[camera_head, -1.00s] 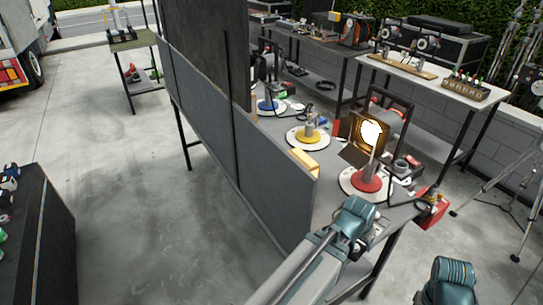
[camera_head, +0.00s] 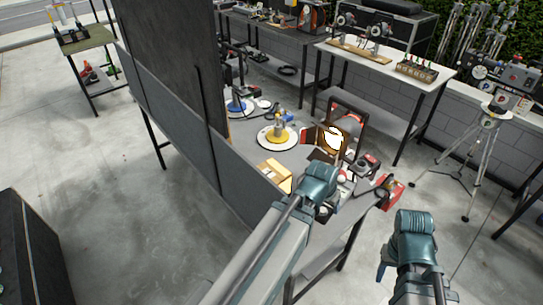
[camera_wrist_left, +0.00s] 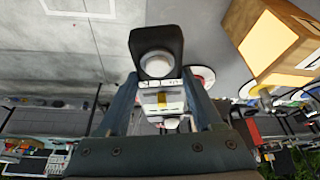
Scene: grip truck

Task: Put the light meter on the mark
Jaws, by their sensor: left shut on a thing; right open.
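The light meter (camera_wrist_left: 158,62), a dark body with a pale round dome and a lighter lower part, is between the fingers of my left gripper (camera_wrist_left: 165,100) in the left wrist view. The gripper is shut on it. In the head view my left gripper (camera_head: 325,180) is over the near end of the grey table (camera_head: 245,145) and hides the meter. A white disc with a yellow centre (camera_head: 277,138) and one with a blue centre (camera_head: 238,107) lie farther back. A red-marked disc (camera_wrist_left: 206,77) shows partly behind the meter. My right gripper (camera_head: 408,225) is open, right of the table.
A lit lamp with barn doors (camera_head: 333,138) stands just beyond my left gripper. A yellow box (camera_head: 274,174) is to its left, and a red case (camera_head: 390,192) is at the table's right edge. A tall dark panel (camera_head: 172,60) borders the left side. Tripods stand at right.

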